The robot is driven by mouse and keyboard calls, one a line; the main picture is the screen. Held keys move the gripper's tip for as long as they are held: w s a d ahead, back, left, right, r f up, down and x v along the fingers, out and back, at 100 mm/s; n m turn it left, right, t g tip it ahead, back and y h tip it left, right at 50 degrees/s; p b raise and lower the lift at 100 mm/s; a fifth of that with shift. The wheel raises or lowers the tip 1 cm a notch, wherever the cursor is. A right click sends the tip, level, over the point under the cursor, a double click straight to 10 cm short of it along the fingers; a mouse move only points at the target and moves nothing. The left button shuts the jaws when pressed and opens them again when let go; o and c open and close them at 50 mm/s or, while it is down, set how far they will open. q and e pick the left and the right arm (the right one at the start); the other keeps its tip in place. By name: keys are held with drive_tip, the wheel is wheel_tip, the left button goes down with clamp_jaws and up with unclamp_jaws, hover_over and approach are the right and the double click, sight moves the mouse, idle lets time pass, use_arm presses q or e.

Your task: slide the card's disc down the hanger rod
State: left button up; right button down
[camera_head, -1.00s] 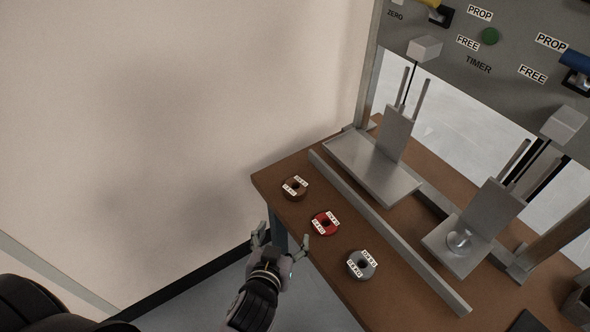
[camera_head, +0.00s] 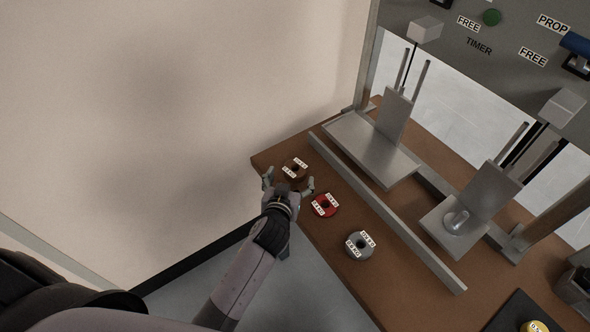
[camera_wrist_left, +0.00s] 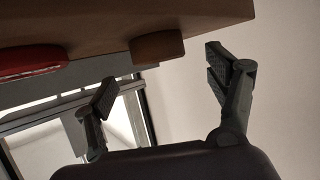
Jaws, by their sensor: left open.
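Three slotted discs with white labels lie in a row along the near edge of the brown table: a brown disc (camera_head: 296,165), a red disc (camera_head: 325,206) and a grey disc (camera_head: 359,246). My left gripper (camera_head: 289,182) is open and empty, its fingers spread at the near side of the brown disc. In the left wrist view the brown disc (camera_wrist_left: 157,46) shows just beyond the open fingers (camera_wrist_left: 160,70), and the red disc (camera_wrist_left: 30,62) lies to the left. Thin upright rods (camera_head: 411,70) stand by the left metal plate. I cannot tell which one is the hanger rod. My right gripper is not in view.
A metal rail (camera_head: 385,212) runs between the discs and two metal stands, left (camera_head: 345,143) and right (camera_head: 450,235). A grey panel (camera_head: 490,50) with knobs stands behind. A yellow round thing (camera_head: 535,326) sits on a dark pad at lower right. A wall closes off the left.

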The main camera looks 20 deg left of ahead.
sight(296, 165)
use_arm(q)
drive_tip(key=x, duration=0.5)
drive_tip(key=shift+r, duration=0.15)
drive_tip(key=shift+c, duration=0.3)
drive_tip(key=shift+d, duration=0.1)
clamp_jaws()
idle(0.5)
drive_tip(key=shift+r, duration=0.2)
